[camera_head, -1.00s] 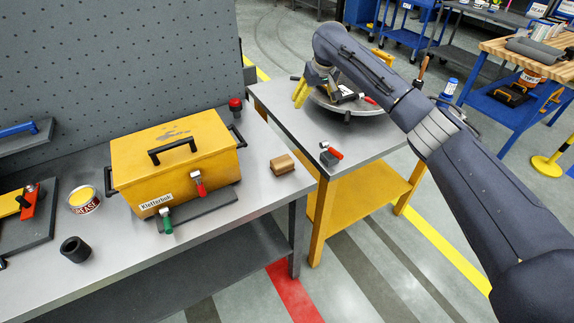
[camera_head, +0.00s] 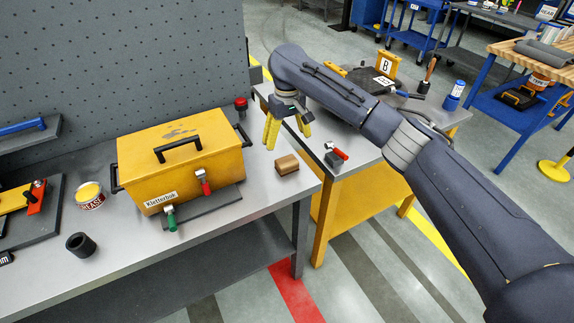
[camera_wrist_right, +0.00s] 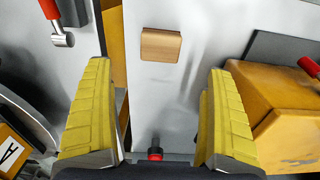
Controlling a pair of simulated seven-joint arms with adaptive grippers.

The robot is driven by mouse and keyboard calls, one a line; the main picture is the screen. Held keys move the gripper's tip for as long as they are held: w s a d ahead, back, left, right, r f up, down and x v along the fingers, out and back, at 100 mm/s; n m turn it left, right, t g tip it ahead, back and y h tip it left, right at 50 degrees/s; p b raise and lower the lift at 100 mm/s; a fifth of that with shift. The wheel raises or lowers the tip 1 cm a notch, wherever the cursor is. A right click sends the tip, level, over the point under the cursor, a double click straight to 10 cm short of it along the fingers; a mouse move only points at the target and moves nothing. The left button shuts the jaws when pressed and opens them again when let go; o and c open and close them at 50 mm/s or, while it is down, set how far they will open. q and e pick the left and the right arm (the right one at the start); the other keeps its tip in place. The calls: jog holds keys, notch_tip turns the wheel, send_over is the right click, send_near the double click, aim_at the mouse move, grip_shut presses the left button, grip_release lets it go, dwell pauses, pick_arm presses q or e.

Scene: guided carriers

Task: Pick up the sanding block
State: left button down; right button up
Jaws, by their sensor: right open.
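The sanding block (camera_head: 287,165) is a small tan wooden block lying on the grey bench, right of the yellow toolbox, near the bench's right end. It also shows in the right wrist view (camera_wrist_right: 160,45), beyond and between the fingertips, apart from both. My right gripper (camera_head: 287,146) has yellow fingers pointing down, behind the block in the head view and above the bench. In the right wrist view its fingers (camera_wrist_right: 158,110) are spread wide with nothing between them. My left gripper is not in view.
The yellow toolbox (camera_head: 180,163) stands left of the block, with red- and green-handled clamps at its front. A red knob (camera_head: 241,103) stands behind. A red-handled clamp (camera_head: 337,154) is on the side table. A grease tin (camera_head: 89,196) and black ring (camera_head: 81,245) sit left.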

aim_at(287, 160)
jog(key=shift+f, duration=5.75)
jog(key=c, duration=1.3)
